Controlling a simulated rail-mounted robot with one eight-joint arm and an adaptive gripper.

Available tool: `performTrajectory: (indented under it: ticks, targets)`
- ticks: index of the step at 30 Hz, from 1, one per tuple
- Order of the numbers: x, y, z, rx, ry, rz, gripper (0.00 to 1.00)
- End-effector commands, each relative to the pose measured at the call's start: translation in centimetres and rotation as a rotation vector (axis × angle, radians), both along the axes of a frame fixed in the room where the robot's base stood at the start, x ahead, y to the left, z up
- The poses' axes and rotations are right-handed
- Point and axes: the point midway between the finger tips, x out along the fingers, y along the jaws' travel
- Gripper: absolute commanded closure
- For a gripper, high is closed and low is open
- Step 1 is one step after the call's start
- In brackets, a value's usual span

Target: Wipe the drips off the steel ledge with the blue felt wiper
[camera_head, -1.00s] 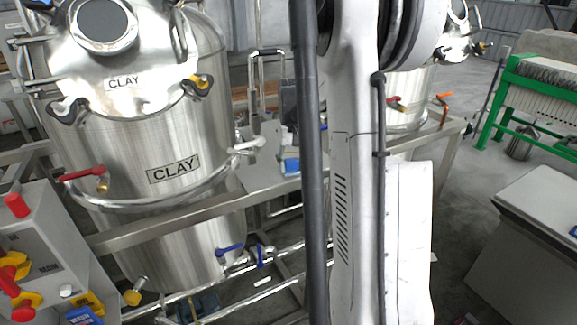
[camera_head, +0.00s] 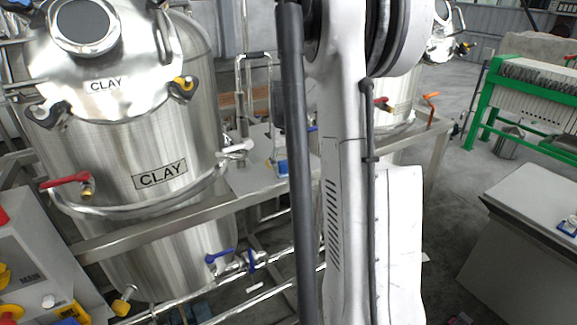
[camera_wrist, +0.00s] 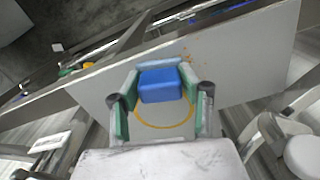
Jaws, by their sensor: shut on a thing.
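The blue felt wiper (camera_wrist: 160,85) is between the green-padded fingers of my gripper (camera_wrist: 161,76), which is shut on it. In the wrist view it is over the grey steel ledge (camera_wrist: 245,60), above a yellow ring outline; I cannot tell whether it touches the surface. Small orange-brown drips (camera_wrist: 187,54) lie on the ledge just beyond the wiper, near the far edge. In the head view the ledge (camera_head: 250,182) is a flat plate between the tanks, and a bit of blue, likely the wiper (camera_head: 281,168), shows there. My arm hides much of this area.
A large steel tank marked CLAY (camera_head: 150,150) stands left of the ledge, with a red-handled valve (camera_head: 66,181). A second tank (camera_head: 400,95) stands behind my arm. A bent metal pipe (camera_head: 240,95) rises behind the ledge. A white-topped cabinet (camera_head: 535,185) is at right.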

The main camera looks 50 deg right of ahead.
Motion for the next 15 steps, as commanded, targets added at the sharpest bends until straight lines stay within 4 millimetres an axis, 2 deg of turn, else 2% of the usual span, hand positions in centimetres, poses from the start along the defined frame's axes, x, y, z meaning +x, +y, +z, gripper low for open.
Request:
performTrajectory:
  ticks: [4, 15]
  targets:
    - [0.5, 1.3, -0.1, 0.002, 0.0, 0.004, 0.91]
    - [0.9, 2.8, 0.1, 0.003, -0.001, 0.004, 0.91]
